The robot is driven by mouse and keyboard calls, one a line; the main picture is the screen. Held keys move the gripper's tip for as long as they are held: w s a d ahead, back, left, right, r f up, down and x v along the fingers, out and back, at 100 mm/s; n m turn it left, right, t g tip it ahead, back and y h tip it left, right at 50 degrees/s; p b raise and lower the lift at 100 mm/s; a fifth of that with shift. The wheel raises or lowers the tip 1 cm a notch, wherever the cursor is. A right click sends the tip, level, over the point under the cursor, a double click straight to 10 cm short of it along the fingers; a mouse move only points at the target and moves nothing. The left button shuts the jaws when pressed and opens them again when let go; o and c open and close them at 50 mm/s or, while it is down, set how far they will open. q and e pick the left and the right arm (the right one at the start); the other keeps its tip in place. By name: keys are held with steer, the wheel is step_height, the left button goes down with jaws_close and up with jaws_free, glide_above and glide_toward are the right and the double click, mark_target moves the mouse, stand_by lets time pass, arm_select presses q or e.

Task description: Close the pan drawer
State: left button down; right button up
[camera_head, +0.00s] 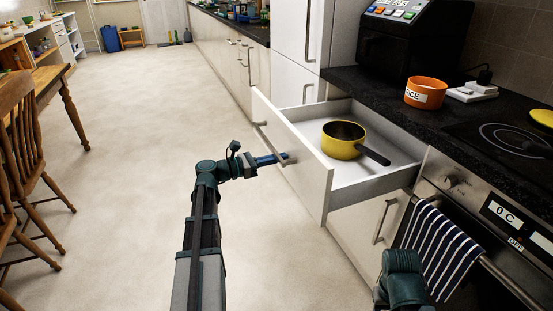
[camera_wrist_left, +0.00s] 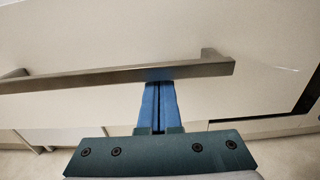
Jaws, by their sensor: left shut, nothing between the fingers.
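The white pan drawer (camera_head: 300,158) is pulled open under the black counter. A yellow pan (camera_head: 341,148) with a dark handle sits inside it. The drawer's grey bar handle (camera_head: 270,142) runs along its front. My left gripper (camera_head: 284,159) is at the drawer front, near the right end of the handle. In the left wrist view, the blue fingers (camera_wrist_left: 160,84) are shut with nothing between them, and their tips meet the lower edge of the handle bar (camera_wrist_left: 110,76). I cannot tell whether they touch it. My right gripper is not in view.
An oven with a striped towel (camera_head: 437,250) stands right of the drawer. A cupboard door (camera_head: 370,230) is below it. An orange bowl (camera_head: 425,93) and a black appliance (camera_head: 408,40) stand on the counter. Wooden chairs (camera_head: 20,150) are at left. The floor between is clear.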

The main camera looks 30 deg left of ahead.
mark_target(363, 139)
arm_select(q)
steer(key=x, duration=3.3)
steer(key=shift+d, duration=0.1)
steer(key=shift+s, duration=0.3)
steer(key=v, duration=0.4)
steer(key=shift+s+a, duration=0.2)
steer(key=shift+a, duration=0.1)
steer(key=v, duration=0.9)
steer(key=shift+a, duration=0.1)
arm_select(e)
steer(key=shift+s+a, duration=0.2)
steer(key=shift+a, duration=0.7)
